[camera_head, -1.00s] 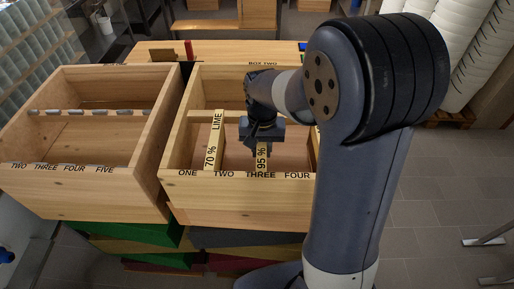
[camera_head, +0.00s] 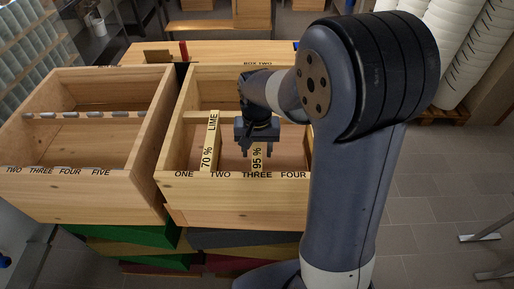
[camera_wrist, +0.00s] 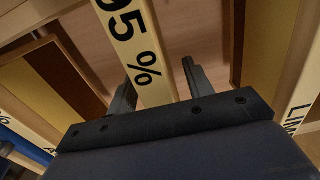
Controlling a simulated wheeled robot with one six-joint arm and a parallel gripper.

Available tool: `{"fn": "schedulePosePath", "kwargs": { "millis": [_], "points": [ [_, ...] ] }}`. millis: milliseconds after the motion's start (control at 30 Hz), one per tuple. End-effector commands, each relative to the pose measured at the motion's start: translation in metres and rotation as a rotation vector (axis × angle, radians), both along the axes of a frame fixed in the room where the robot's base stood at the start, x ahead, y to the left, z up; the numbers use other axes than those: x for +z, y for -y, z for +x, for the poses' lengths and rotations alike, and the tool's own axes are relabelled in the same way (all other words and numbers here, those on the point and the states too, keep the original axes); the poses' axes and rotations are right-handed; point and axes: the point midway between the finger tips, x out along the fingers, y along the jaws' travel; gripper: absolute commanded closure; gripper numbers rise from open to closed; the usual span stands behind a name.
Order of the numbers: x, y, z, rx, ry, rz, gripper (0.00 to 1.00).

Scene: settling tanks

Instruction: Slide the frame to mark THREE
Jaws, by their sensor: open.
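The frame with the "95 %" top bar (camera_head: 257,159) sits in the right wooden box (camera_head: 230,203), its near end at the mark THREE (camera_head: 257,175). My gripper (camera_head: 257,147) is above this bar, inside the box. In the wrist view my open gripper (camera_wrist: 160,88) has one finger on each side of the "95 %" bar (camera_wrist: 138,45), with gaps visible between fingers and bar. The "70 % LIME" frame (camera_head: 209,145) stands to the left, its near end between ONE and TWO. The bar's far end is hidden by my gripper.
A second wooden box (camera_head: 80,195) with marks TWO to FIVE stands close on the left. A wooden surface (camera_head: 150,54) with a red item (camera_head: 184,50) lies behind. My arm hides the right box's right side. Tiled floor is open at right.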

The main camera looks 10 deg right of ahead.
Motion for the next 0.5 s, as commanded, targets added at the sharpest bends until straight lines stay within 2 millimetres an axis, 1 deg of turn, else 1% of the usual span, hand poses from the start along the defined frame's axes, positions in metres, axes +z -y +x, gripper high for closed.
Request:
{"fn": "schedulePosePath", "kwargs": {
  "millis": [133,233,367,500],
  "points": [
    [0.001,0.0,0.0,0.0,0.0,0.0,0.51],
    [0.009,0.0,0.001,0.0,0.004,0.0,0.51],
    [0.032,0.0,0.001,0.0,0.007,0.001,0.51],
    [0.061,0.0,0.001,0.0,0.006,0.001,0.51]
  ]
}}
